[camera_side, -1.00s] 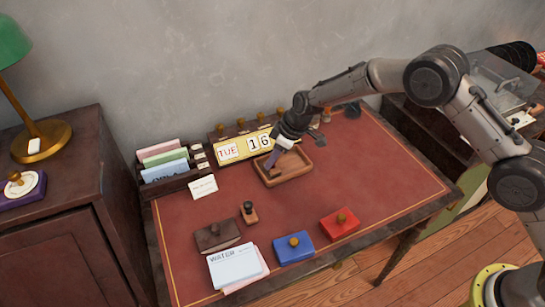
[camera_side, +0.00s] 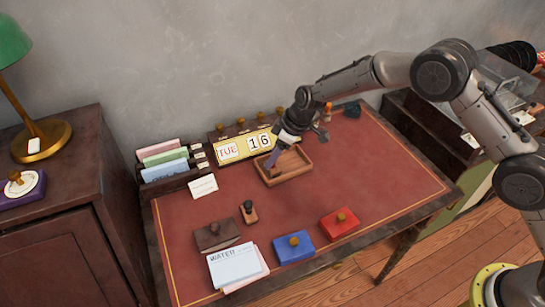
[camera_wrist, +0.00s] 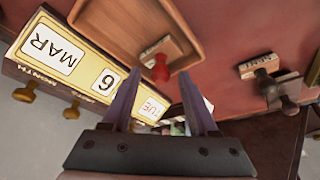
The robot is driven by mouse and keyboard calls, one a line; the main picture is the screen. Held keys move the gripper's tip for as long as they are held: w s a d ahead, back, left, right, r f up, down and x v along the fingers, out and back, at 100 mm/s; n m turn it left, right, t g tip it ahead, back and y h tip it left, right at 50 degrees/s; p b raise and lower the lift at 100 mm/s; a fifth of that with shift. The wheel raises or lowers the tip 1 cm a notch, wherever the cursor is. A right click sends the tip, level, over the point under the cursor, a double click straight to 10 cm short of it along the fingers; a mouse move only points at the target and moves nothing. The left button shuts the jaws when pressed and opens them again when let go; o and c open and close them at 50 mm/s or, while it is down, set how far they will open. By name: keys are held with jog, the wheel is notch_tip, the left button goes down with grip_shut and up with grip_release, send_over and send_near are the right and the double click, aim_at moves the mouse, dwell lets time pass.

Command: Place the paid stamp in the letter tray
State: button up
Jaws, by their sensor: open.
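The wooden tray (camera_side: 300,172) lies on the desk below the calendar; its rim and floor show in the wrist view (camera_wrist: 205,45). A stamp with a red knob (camera_wrist: 160,68) and wooden base is inside the tray; its lettering is too small to read surely as the paid stamp. My gripper (camera_wrist: 157,84) is open, its two purple fingers apart on either side of the knob in that picture, with no clear contact.
A dark-knobbed stamp (camera_side: 250,216) stands on the red desk top, left of the ink pads in blue (camera_side: 293,250) and red (camera_side: 338,226). A brown pad (camera_side: 215,237) and papers (camera_side: 235,264) lie front left. The calendar (camera_side: 232,150) and envelope rack (camera_side: 178,182) stand behind.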

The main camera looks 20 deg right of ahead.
jog(key=v, duration=1)
jog(key=shift+r, duration=0.3)
jog(key=shift+s+d, duration=0.1)
jog(key=s+d+r+m+t+h, duration=0.1)
jog(key=s+d+r+m, duration=0.1)
jog(key=s+d+r, duration=0.5)
jog(key=s+d+r+m, duration=0.2)
jog(key=s+d+r, duration=0.2)
jog(key=s+r, duration=0.45)
jog(key=s+d+m+h, duration=0.1)
jog(key=s+d, duration=0.3)
jog(key=s, duration=0.7)
jog(key=s+d+m+t+h, duration=0.1)
jog(key=s+d+m, duration=0.3)
jog(key=s, duration=0.8)
jog(key=shift+s+d+m+t, duration=0.2)
jog(key=shift+d+m+t, duration=0.1)
jog(key=shift+d, duration=0.4)
